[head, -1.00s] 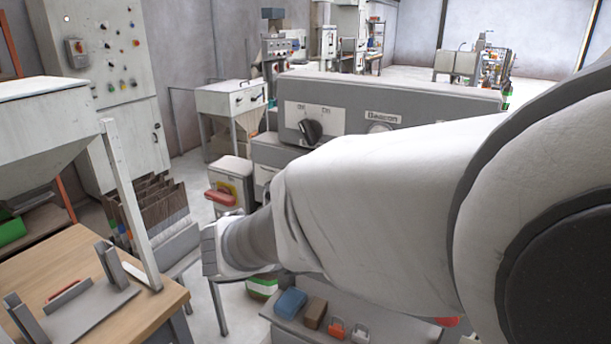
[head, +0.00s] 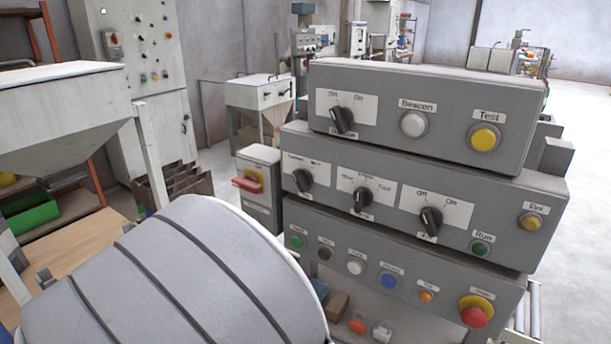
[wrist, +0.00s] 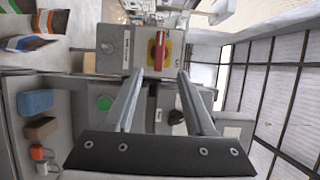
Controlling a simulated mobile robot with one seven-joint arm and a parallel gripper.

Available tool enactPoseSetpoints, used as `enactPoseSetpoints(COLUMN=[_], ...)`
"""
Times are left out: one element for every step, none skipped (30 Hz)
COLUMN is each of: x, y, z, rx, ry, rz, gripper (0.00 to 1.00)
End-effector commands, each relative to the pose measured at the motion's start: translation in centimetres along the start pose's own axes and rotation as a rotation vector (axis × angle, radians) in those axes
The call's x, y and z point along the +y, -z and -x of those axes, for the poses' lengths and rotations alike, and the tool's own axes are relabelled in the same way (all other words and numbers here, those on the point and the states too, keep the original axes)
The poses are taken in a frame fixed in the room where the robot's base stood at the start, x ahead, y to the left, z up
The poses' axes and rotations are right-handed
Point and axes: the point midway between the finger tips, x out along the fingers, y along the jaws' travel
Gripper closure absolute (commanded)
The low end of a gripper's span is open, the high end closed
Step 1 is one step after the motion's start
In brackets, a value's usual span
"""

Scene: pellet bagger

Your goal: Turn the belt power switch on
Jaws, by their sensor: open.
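A red rotary handle on a yellow plate (head: 247,183), which looks like the belt power switch, is on a small grey box left of the control panels. The handle lies roughly level in the head view. In the wrist view, which is turned sideways, the red handle (wrist: 158,50) runs upright in the picture. My gripper (wrist: 161,73) is open and empty, pointed at the switch. The handle appears between and beyond the fingertips; I see no contact. The switch's label is too small to read. My arm hides the gripper in the head view.
Stacked grey control panels (head: 430,110) with knobs and buttons stand right of the switch. A red mushroom button (head: 474,316) is at the lower right. A wooden table (head: 100,225) and a hopper (head: 60,110) are at the left. A green button (wrist: 104,103) is near the left finger.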

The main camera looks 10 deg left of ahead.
Motion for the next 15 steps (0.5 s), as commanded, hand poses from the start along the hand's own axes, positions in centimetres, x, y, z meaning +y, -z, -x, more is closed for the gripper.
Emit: enactPoseSetpoints(x=[0.1, 0.1, 0.2, 0.1, 0.1, 0.1, 0.1, 0.1, 0.1, 0.1, 0.1, 0.1, 0.1, 0.1, 0.1], y=[0.1, 0.2, 0.1, 0.1, 0.2, 0.1, 0.2, 0.2, 0.2, 0.2, 0.1, 0.1, 0.1, 0.2, 0.1], z=[-1.3, -1.9, -2.8, -3.5, -4.2, -5.0, -5.7, -6.4, -7.2, -7.8, -8.4, -9.2, -9.7, -10.2, -10.7], rx=[0.004, 0.004, 0.004, 0.005, 0.004, 0.004, 0.004, 0.004, 0.004, 0.004, 0.004, 0.003, 0.003, 0.003, 0.002], ry=[0.001, 0.002, 0.001, 0.001, 0.0, 0.002, 0.001, 0.001, 0.001, 0.0, 0.001, 0.0, 0.001, 0.001, 0.0], rz=[0.0, 0.0, 0.0, -0.001, -0.001, -0.001, -0.001, -0.001, -0.001, -0.001, -0.001, 0.0, -0.001, 0.0, -0.001], gripper=[0.45, 0.45, 0.45, 0.45, 0.45, 0.45, 0.45, 0.45, 0.45, 0.45, 0.45, 0.45, 0.45, 0.45, 0.45])
